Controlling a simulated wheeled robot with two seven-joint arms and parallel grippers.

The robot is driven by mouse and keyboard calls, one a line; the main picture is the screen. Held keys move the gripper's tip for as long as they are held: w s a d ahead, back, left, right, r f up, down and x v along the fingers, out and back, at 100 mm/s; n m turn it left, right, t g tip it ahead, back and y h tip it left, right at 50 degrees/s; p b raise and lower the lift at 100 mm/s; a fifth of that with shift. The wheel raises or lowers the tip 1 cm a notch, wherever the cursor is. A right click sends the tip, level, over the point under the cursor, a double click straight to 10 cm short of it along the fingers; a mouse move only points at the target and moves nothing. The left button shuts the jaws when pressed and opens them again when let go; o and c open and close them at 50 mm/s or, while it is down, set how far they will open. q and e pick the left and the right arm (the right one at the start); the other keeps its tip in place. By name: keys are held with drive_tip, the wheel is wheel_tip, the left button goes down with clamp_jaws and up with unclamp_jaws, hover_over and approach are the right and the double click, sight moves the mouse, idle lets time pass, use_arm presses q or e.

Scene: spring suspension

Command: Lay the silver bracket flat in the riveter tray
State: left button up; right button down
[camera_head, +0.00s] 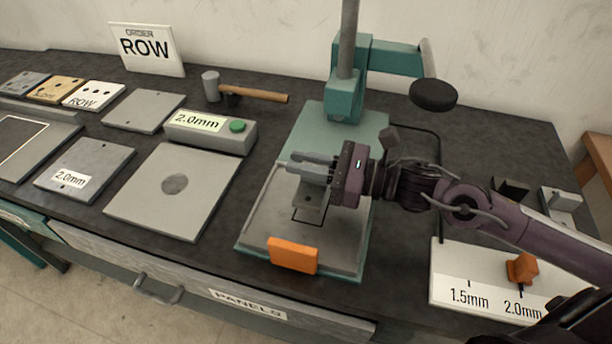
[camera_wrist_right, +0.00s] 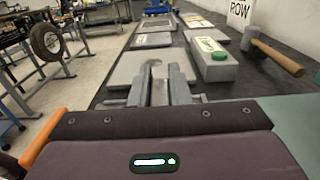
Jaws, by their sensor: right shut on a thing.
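The riveter (camera_head: 347,95) is a teal press with a tall post and a side lever. Its tray (camera_head: 340,250) is a grey plate on a teal base, with a dark outline drawn on it. My right gripper (camera_head: 303,168) is over the tray, its fingers pointing left. It is shut on the silver bracket (camera_head: 311,199), a small grey piece with a hole that shows below the fingers. Whether the bracket touches the tray is unclear. My left gripper is not in view.
An orange block (camera_head: 293,255) sits at the tray's front edge. A grey plate with a round mark (camera_head: 140,205) and a 2.0mm box with a green button (camera_head: 205,137) lie left of the riveter. A hammer (camera_head: 250,93) lies behind. A thickness gauge board (camera_head: 470,270) stands at the right.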

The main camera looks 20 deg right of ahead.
wheel_tip(320, 180, down, 3)
drive_tip(key=shift+f, duration=0.2)
drive_tip(key=shift+f, duration=0.2)
drive_tip(key=c, duration=1.4)
unclamp_jaws()
drive_tip(key=shift+o, duration=0.2)
drive_tip(key=shift+d+r, duration=0.1)
drive_tip(key=shift+r, duration=0.05)
